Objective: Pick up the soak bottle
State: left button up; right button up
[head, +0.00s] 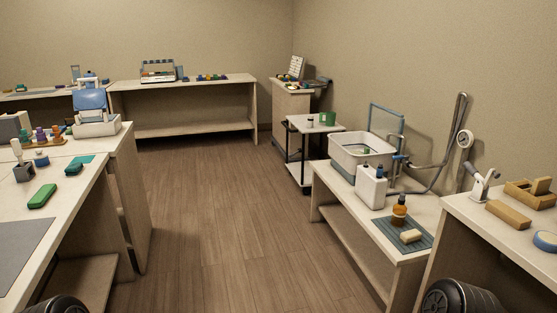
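Two bottles stand on the low bench (327,190) at the right, and I cannot tell which is the soak bottle. One is an amber bottle (399,211) with a dark top, upright at the edge of a grey-green mat (418,238). The other is a white jug-like bottle (370,188) with a dark blue cap, upright just behind and left of it. A cream block or roll (411,236) lies on the mat in front of the amber bottle. Neither of my grippers is in view.
A white basin (345,152) with a hose and gauge (464,140) stands behind the bottles. A counter (475,205) with wooden blocks is at the near right. Worktables (85,205) line the left. The wooden floor (220,220) between is clear.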

aim_at(399, 211)
jog(key=i+z, duration=0.15)
jog(key=i, duration=0.3)
jog(key=i+j+z, duration=0.15)
jog(key=i, duration=0.3)
jog(key=i+z, duration=0.15)
jog(key=i, duration=0.3)
jog(key=i+j+z, duration=0.15)
jog(key=i, duration=0.25)
jog(key=i+j+z, duration=0.15)
jog(key=i, duration=0.3)
jog(key=i+j+z, duration=0.2)
jog(key=z, duration=0.3)
jog(key=i+j+z, duration=0.3)
jog(key=z, duration=0.15)
jog(key=i+j+z, duration=0.25)
jog(key=j+z, duration=0.25)
jog(key=i+j+z, duration=0.15)
jog(key=j+z, duration=0.2)
jog(key=z, duration=0.15)
jog(key=j+z, duration=1.8)
jog(key=k+j, duration=0.05)
